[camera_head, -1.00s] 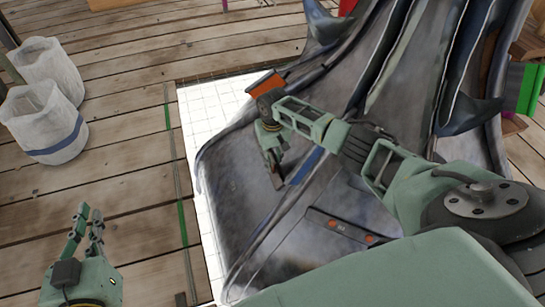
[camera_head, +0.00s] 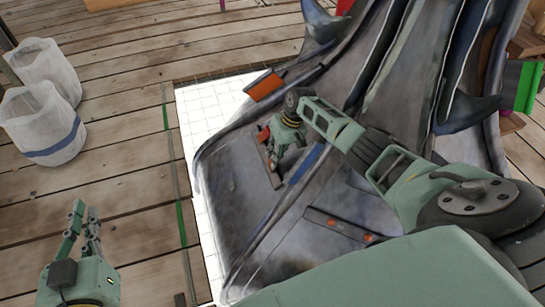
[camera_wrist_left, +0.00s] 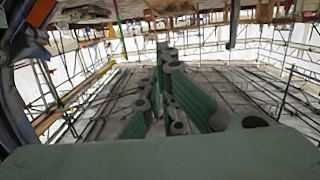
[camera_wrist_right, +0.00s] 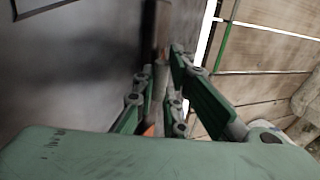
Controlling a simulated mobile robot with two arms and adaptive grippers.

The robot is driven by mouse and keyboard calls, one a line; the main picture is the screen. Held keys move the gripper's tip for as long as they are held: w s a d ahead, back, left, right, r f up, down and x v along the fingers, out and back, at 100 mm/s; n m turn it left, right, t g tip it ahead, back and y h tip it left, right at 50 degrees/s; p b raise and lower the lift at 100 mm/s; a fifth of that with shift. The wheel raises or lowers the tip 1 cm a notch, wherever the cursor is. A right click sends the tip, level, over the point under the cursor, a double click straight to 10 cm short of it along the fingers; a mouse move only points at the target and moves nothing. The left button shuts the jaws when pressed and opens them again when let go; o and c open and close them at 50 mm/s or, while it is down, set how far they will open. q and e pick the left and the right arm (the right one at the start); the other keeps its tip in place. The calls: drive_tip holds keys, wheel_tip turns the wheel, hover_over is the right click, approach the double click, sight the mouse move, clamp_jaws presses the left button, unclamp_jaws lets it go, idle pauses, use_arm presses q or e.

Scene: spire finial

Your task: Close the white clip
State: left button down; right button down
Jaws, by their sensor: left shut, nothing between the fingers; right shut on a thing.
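The grey finial (camera_head: 235,205) lies on a white gridded sheet, with several bars or clips on its face. My right gripper (camera_head: 272,163) is over its left part, fingers pointing down at a short dark bar with an orange end (camera_head: 263,134). In the right wrist view the right gripper (camera_wrist_right: 164,70) is shut on a thin grey-brown bar (camera_wrist_right: 157,38) close to the finial's surface. I cannot tell whether this is the white clip; no clip looks clearly white. My left gripper (camera_head: 85,210) is shut and empty, over the wooden floor, away from the finial.
A blue bar (camera_head: 306,165) lies just right of the right gripper. An orange-topped block (camera_head: 264,86) is at the finial's upper left edge. A grey panel with orange spots (camera_head: 340,225) is lower right. Two white buckets (camera_head: 44,125) stand at the left.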

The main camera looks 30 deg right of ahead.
drive_tip(key=shift+s+d+f+y+b, duration=0.1)
drive_tip(key=shift+d+f+y+b, duration=0.25)
drive_tip(key=shift+y+b, duration=0.25)
drive_tip(key=shift+d+y+b, duration=0.2)
drive_tip(key=shift+y+b, duration=0.1)
drive_tip(key=shift+b, duration=0.3)
drive_tip(key=shift+s, duration=0.1)
use_arm(q)
wheel_tip(320, 180, up, 12)
drive_tip(key=s+d+t+h, duration=0.1)
drive_tip(key=s+t+h, duration=0.1)
drive_tip(key=t, duration=0.5)
drive_tip(key=shift+s+r, duration=0.15)
drive_tip(key=shift+r, duration=0.1)
use_arm(e)
drive_tip(key=c, duration=1.9)
unclamp_jaws()
drive_tip(key=shift+o, duration=0.2)
drive_tip(key=v, duration=1.2)
drive_tip(key=shift+s, duration=0.25)
drive_tip(key=shift+d, duration=0.1)
